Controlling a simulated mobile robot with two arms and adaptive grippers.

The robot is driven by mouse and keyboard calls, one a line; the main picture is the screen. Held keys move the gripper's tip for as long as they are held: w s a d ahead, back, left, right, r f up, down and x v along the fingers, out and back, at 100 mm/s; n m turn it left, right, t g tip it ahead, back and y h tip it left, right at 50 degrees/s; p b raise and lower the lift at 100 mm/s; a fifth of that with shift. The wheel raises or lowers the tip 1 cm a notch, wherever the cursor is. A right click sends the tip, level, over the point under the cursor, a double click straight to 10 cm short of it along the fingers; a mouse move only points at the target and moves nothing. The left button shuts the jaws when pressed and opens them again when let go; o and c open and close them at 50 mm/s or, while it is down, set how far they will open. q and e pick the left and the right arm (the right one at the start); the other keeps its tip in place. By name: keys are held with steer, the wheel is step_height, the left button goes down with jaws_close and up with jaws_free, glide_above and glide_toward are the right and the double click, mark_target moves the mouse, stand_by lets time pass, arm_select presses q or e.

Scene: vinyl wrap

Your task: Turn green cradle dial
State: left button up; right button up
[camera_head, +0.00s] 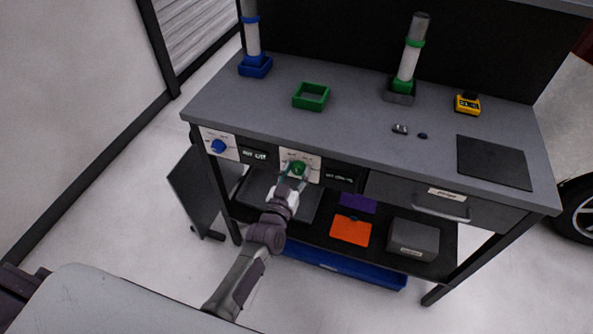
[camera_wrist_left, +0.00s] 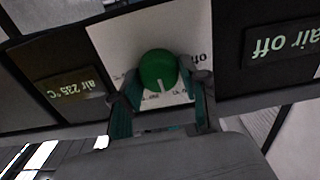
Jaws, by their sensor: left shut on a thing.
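The green dial (camera_head: 298,168) sits on a white panel on the front of the workbench. In the left wrist view the green dial (camera_wrist_left: 158,71) shows a white pointer mark at its lower edge. My left gripper (camera_head: 294,172) reaches the dial from the front, and in the left wrist view its fingers (camera_wrist_left: 160,88) stand on either side of the dial, shut on it. My right gripper is not in view.
A blue dial (camera_head: 218,146) is on the panel to the left. A blue-banded tube (camera_head: 252,40) and a green-banded tube (camera_head: 410,55) stand on the bench. A drawer (camera_head: 425,198) is at the right.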

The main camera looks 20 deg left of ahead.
arm_select(q)
steer(key=n, duration=0.3)
steer(key=shift+n, duration=0.4)
steer(key=n, duration=0.4)
steer(key=shift+a+f+n+b, duration=0.1)
steer(key=shift+n+b, duration=0.2)
steer(key=n+b, duration=0.1)
steer(key=n, duration=0.3)
steer(key=shift+f, duration=0.1)
steer(key=shift+n+b, duration=0.65)
steer(key=shift+n, duration=1.85)
steer(key=o, duration=1.1)
steer(key=shift+o, duration=0.2)
steer(key=s, duration=1.2)
steer(key=shift+a, duration=0.25)
